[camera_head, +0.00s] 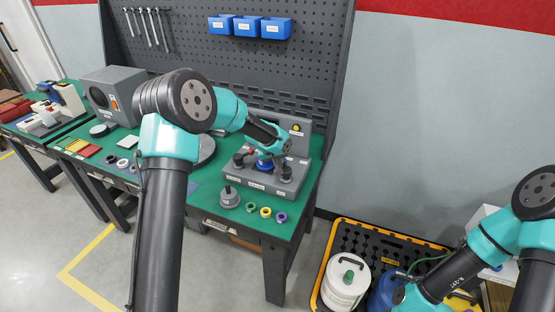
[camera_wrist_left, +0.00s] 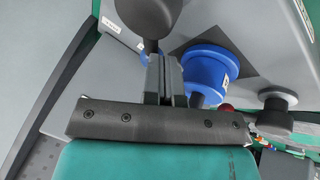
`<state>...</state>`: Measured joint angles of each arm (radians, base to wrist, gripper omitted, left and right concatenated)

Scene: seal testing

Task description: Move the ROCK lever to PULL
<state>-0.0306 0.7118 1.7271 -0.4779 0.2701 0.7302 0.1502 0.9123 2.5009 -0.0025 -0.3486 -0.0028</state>
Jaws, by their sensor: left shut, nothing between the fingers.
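The grey seal test fixture (camera_head: 262,183) stands at the right end of the green bench. It carries dark knobs at its left (camera_head: 238,160) and right (camera_head: 286,174), with a blue cylinder (camera_head: 264,164) between them. Labels are too small to read, so I cannot tell which part is the ROCK lever. My left gripper (camera_head: 266,153) is over the fixture's middle. In the left wrist view its fingers (camera_wrist_left: 166,75) are shut and empty, close beside the blue cylinder (camera_wrist_left: 207,70). A dark rounded knob (camera_wrist_left: 150,18) is just beyond the fingertips. My right gripper is out of frame.
Another dark knob (camera_wrist_left: 278,98) stands right of the blue cylinder. A grey flanged part (camera_head: 229,197) and small coloured rings (camera_head: 265,212) lie in front of the fixture. The pegboard (camera_head: 230,60) rises behind. A black and yellow pallet (camera_head: 350,232) stands right of the bench.

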